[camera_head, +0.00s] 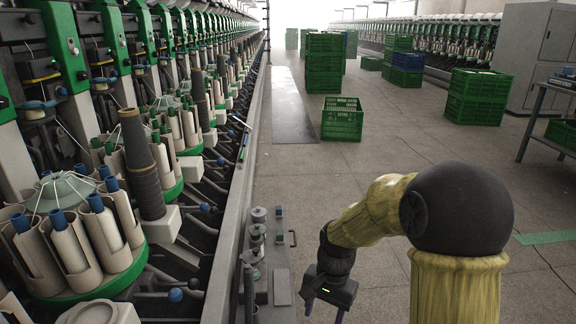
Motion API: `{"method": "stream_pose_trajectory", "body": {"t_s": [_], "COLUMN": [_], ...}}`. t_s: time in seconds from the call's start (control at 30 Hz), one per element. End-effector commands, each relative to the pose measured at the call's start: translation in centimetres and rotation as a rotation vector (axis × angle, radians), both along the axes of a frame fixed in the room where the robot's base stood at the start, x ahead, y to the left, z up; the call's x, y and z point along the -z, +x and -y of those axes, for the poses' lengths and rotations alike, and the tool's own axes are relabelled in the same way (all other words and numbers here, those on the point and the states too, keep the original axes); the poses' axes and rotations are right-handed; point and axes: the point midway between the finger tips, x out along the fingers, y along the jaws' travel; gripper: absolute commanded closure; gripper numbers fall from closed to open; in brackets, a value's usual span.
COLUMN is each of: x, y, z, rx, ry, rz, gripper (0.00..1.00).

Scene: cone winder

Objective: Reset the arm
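My gripper (323,305) hangs at the bottom centre of the head view, pointing down at the end of my yellow arm. Two dark purple-tinted fingertips show apart at the bottom edge, with nothing visible between them. The finger ends are partly cut off by the frame. My arm is bent, with its dark rounded joint at the lower right. The gripper is just right of the cone winder's (215,290) front rail and is not seen touching it.
The winder, with bobbin magazines (85,240) and a dark cone (140,160), runs along the left. A green crate (342,120) stands on the floor ahead. Stacked green crates (477,97), a grey cabinet (540,50) and a table (545,92) are at right.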

Motion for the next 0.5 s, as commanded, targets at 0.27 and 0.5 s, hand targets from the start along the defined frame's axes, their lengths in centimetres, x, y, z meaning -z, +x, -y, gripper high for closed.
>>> {"method": "stream_pose_trajectory", "body": {"t_s": [0.27,0.5], "x": [-7.2,-10.4], "y": [-5.0,-8.2], "z": [4.6,6.6], "rx": [-0.289,-0.461], "ry": [-0.068,-0.117], "rz": [0.221,0.337], "gripper": [0.45,0.45]}}
